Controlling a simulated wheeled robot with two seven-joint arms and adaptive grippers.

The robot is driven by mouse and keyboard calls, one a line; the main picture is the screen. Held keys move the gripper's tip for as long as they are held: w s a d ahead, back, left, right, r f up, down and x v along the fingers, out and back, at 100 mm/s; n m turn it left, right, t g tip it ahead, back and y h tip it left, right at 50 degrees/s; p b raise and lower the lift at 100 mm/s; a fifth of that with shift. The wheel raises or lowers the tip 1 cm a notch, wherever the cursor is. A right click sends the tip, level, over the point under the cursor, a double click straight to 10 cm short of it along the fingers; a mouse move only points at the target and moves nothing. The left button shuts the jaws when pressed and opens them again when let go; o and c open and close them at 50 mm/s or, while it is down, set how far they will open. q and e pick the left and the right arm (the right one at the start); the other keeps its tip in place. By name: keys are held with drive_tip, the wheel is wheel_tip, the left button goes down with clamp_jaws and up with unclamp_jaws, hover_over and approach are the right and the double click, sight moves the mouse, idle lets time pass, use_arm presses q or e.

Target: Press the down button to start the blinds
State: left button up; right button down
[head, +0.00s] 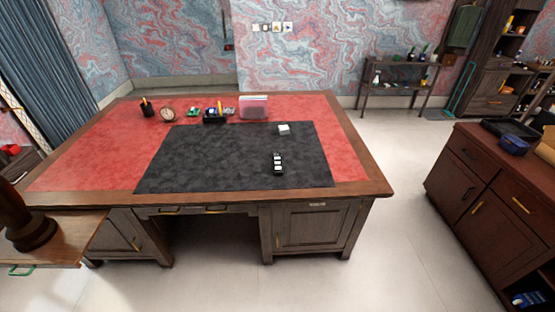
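A small black device with several white buttons (278,163), perhaps the blinds control, lies on the black desk mat (215,160), right of its middle. The buttons run in a line away from me. Their markings are too small to read, so I cannot tell which one is down. Blue-grey curtains (50,60) hang at the far left. Neither gripper is in view.
A wooden desk with a red leather top (85,155) stands ahead. A small white block (284,129), a clock (167,114) and a pen holder (147,108) are on it. A cabinet (495,190) stands right, with clear floor (400,225) between.

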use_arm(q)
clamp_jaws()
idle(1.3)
